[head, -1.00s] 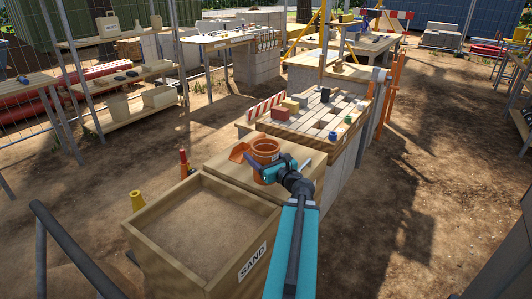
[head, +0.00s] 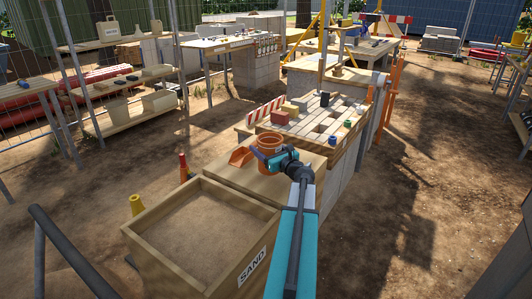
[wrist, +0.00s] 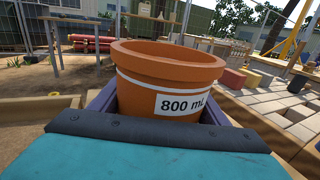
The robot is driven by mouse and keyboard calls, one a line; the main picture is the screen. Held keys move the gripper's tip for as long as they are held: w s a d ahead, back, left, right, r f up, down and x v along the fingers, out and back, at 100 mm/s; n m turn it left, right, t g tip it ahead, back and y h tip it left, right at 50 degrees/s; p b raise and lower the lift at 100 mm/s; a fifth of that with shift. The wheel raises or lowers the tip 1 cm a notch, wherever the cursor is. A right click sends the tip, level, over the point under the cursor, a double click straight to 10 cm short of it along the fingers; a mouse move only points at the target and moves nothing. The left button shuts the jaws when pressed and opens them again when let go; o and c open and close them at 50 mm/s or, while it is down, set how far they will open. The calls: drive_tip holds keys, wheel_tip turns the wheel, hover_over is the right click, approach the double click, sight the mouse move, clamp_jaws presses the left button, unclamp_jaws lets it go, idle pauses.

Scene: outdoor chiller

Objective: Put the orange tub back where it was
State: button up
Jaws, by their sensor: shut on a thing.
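The orange tub (head: 270,142) is upright near the far edge of a wooden tabletop beside the sand box. My gripper (head: 268,155) is shut on it from the near side. In the wrist view the tub (wrist: 168,72) sits between my two purple fingers, with a white stripe and an "800 mL" label facing me. The fingertips are hidden behind the tub. Its base is hidden, so I cannot tell whether it touches the wood or hangs above it.
An orange scoop (head: 241,156) lies just left of the tub. The sand box (head: 258,268) is nearer to me. Behind the tub is a slatted table (head: 318,141) with coloured blocks.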

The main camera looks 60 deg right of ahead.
drive_tip(key=shift+w+d+f, duration=0.1)
drive_tip(key=shift+w+d, duration=0.15)
drive_tip(key=shift+d, duration=0.25)
drive_tip(key=shift+w+d, duration=0.2)
drive_tip(key=shift+d, duration=0.3)
drive_tip(key=shift+w+d+f+b, duration=0.1)
drive_tip(key=shift+d+f+b, duration=0.1)
drive_tip(key=shift+f, duration=0.7)
drive_tip(key=shift+w+d+f+b, duration=0.1)
drive_tip(key=shift+d+f+b, duration=0.1)
drive_tip(key=shift+f, duration=0.7)
drive_tip(key=shift+f, duration=0.15)
drive_tip(key=o, duration=2.1)
drive_tip(key=shift+c, duration=0.2)
